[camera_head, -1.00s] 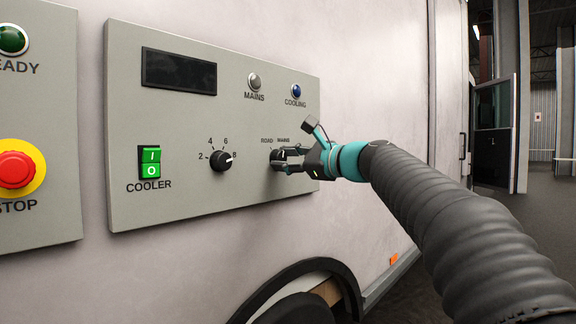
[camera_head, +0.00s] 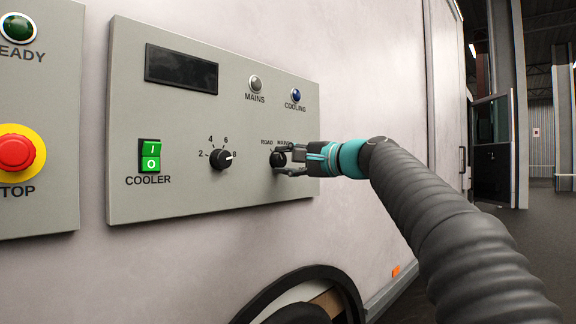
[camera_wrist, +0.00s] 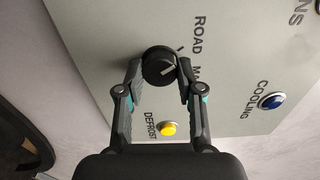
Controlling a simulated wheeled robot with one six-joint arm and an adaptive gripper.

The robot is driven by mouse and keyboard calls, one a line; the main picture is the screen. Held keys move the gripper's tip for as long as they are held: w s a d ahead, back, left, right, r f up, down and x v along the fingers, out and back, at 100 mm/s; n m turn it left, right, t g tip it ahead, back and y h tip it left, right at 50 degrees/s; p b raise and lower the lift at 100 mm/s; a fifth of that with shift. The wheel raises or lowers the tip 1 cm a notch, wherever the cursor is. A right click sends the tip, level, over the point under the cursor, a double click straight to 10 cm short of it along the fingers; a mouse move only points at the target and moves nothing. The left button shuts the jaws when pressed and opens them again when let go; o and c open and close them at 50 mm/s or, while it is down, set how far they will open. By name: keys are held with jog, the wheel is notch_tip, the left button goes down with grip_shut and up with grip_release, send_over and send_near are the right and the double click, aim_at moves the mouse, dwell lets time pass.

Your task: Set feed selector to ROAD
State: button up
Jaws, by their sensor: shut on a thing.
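The feed selector is a round black knob (camera_head: 277,159) at the lower right of the grey panel, under the labels ROAD and MAINS. In the wrist view the knob (camera_wrist: 157,66) has a white pointer line towards the label side. I cannot tell surely which label it points at; the MAINS label is partly hidden by a finger. My gripper (camera_head: 284,160) is shut on the knob, one finger on each side, as the wrist view also shows.
The panel (camera_head: 130,80) also bears a green COOLER switch (camera_head: 150,156), a numbered dial (camera_head: 220,159), a MAINS lamp (camera_head: 255,83) and a blue COOLING lamp (camera_head: 295,95). A yellow DEFROST button (camera_wrist: 168,128) is close to my fingers. A red STOP button (camera_head: 15,153) is far left.

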jog(key=shift+a+n, duration=0.1)
jog(key=shift+n, duration=0.4)
jog(key=o, duration=1.2)
jog(key=shift+a, duration=0.1)
jog(key=shift+c, duration=0.2)
jog(key=v, duration=1.2)
